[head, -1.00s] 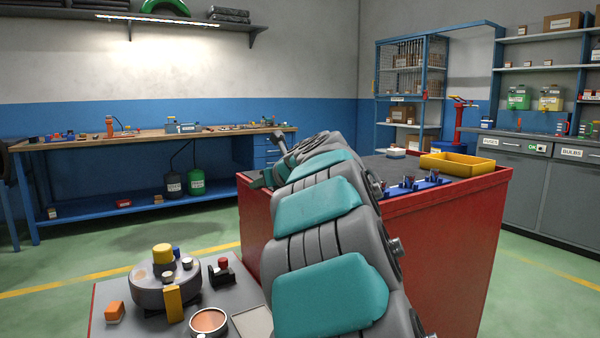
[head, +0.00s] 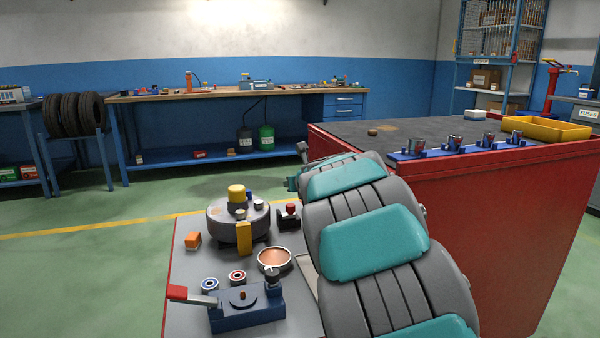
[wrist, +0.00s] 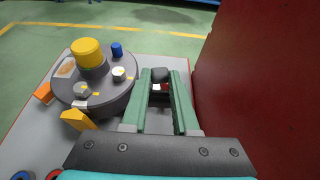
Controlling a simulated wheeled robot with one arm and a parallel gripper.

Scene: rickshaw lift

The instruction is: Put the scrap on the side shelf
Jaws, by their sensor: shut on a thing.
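In the wrist view, my gripper (wrist: 161,82) has its two green fingers closed on a small dark grey lump (wrist: 160,74), which I take to be the scrap. It is held over the side shelf, a grey board with a red edge (head: 185,275). How high it is above the board I cannot tell. In the head view my arm hides the lump, and only a bit of the gripper (head: 292,183) shows.
The shelf holds a round grey housing with a yellow cap (head: 237,220), a copper-coloured dish (head: 275,259), a black red-topped part (head: 289,215), an orange block (head: 193,241) and a blue vice (head: 246,308). The red bench (head: 480,215) stands close on the right.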

